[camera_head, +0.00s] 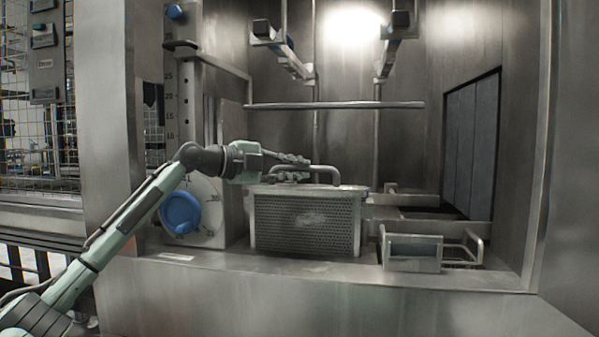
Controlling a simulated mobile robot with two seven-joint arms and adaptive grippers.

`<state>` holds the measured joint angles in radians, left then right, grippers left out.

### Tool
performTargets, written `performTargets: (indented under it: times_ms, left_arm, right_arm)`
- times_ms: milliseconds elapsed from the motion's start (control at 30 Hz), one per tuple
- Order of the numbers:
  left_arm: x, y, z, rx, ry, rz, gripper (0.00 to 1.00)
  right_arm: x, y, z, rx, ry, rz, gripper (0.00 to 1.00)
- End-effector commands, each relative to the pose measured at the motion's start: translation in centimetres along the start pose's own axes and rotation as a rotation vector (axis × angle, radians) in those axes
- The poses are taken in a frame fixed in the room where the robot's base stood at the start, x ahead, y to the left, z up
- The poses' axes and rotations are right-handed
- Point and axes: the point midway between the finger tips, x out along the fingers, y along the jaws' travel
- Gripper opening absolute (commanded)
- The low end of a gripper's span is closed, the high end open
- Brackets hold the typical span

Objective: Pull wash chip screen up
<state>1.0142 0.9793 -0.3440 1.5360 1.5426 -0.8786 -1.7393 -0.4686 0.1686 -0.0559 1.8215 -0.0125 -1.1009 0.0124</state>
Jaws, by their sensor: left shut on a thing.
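The wash chip screen (306,222) is a grey perforated metal box with a bent tube handle (325,169) on top. It stands upright at the front ledge of the steel washer chamber, near the middle of the view. My left arm comes in from the left, and my left gripper (290,168) is at the left part of the handle, above the screen's top edge. Its fingers are shut on the handle. The fingers partly hide the handle's left end. My right gripper is not in view.
A blue knob (181,212) on a dial plate is left of the screen. A small metal box with a wire handle (412,252) sits to the right. A horizontal bar (335,105) crosses the chamber above the screen. A dark door panel (470,145) is on the right wall.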

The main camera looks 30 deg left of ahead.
Motion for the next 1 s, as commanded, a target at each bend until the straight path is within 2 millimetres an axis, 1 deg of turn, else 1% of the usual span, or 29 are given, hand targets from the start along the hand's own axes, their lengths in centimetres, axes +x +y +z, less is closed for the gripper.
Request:
performTargets:
  times_ms: [33, 67, 200, 233, 500, 633, 767, 1000]
  left_arm:
    - [0.0, 0.1, 0.2, 0.000, -0.004, 0.003, 0.00]
    - [0.0, 0.2, 0.2, 0.000, -0.004, 0.003, 0.14]
    - [0.0, 0.2, 0.1, 0.000, -0.002, 0.005, 0.32]
    - [0.0, 0.2, 0.1, 0.000, -0.002, 0.005, 0.34]
    - [0.0, 0.2, 0.0, 0.000, 0.000, 0.005, 0.34]
    - [-0.8, 0.3, 0.1, -0.001, -0.001, 0.007, 0.34]
    - [-3.0, 0.3, 0.2, 0.001, -0.004, 0.007, 0.34]
    - [-8.3, 0.5, 0.2, -0.001, -0.004, 0.010, 0.34]
  right_arm:
    - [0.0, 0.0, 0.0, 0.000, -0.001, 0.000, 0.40]
    - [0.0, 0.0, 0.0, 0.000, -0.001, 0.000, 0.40]
    - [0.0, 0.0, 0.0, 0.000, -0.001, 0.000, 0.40]
    - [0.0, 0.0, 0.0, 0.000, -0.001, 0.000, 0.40]
    - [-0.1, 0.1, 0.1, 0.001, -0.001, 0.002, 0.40]
    - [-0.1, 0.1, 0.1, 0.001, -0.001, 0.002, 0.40]
    - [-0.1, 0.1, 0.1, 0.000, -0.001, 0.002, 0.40]
    - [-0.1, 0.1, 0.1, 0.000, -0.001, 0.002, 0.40]
